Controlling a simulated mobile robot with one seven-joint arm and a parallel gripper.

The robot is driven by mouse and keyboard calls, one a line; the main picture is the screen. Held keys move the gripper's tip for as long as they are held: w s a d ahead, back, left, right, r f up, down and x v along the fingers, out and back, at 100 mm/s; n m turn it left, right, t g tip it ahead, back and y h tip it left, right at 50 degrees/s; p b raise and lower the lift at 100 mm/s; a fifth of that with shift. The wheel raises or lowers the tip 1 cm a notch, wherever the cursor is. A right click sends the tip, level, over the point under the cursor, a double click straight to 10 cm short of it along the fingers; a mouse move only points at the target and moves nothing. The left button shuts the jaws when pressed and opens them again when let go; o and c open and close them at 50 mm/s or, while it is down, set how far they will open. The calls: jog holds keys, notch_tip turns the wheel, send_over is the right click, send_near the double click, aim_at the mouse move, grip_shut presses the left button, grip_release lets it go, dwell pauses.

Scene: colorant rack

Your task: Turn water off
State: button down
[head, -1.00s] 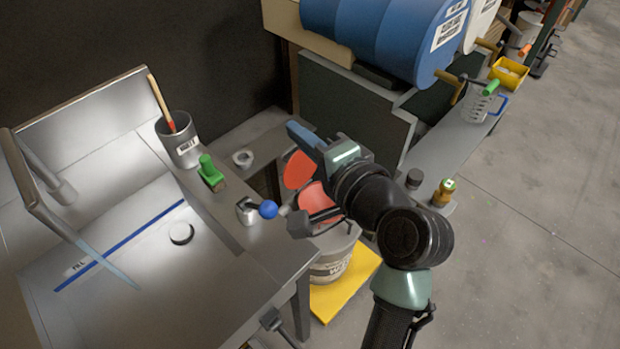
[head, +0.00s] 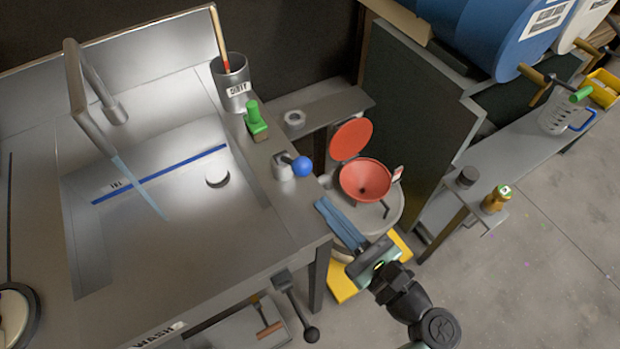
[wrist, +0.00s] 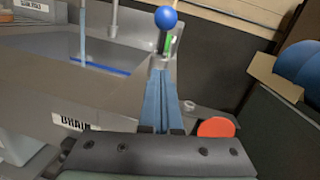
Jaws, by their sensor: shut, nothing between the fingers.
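Water (head: 140,188) runs in a thin stream from the bent metal spout (head: 85,90) into the steel sink (head: 120,262). The water also shows in the wrist view (wrist: 83,45). A tap lever with a blue ball (head: 302,167) stands on the right rim of the sink and leans right on its metal base (head: 282,165). My gripper (head: 321,204) has its blue fingers shut and empty, to the lower right of the ball in the head view. In the wrist view, the ball (wrist: 166,18) appears just beyond the fingertips (wrist: 161,72), with no clear contact.
A green-handled brush (head: 256,120) and a grey can (head: 232,82) stand behind the lever. A red funnel (head: 364,181) with a raised lid sits on a bucket right of the sink. A black-knobbed lever (head: 311,334) juts from the sink's front.

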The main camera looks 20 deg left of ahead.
jog(key=a, duration=0.1)
jog(key=w+a+r, duration=0.1)
jog(key=a+r, duration=0.1)
jog(key=shift+w+a+r+p, duration=0.1)
jog(key=shift+w+a+p, duration=0.15)
jog(key=shift+w+p, duration=0.15)
jog(key=shift+w+a+r, duration=0.2)
jog(key=shift+a+r, duration=0.3)
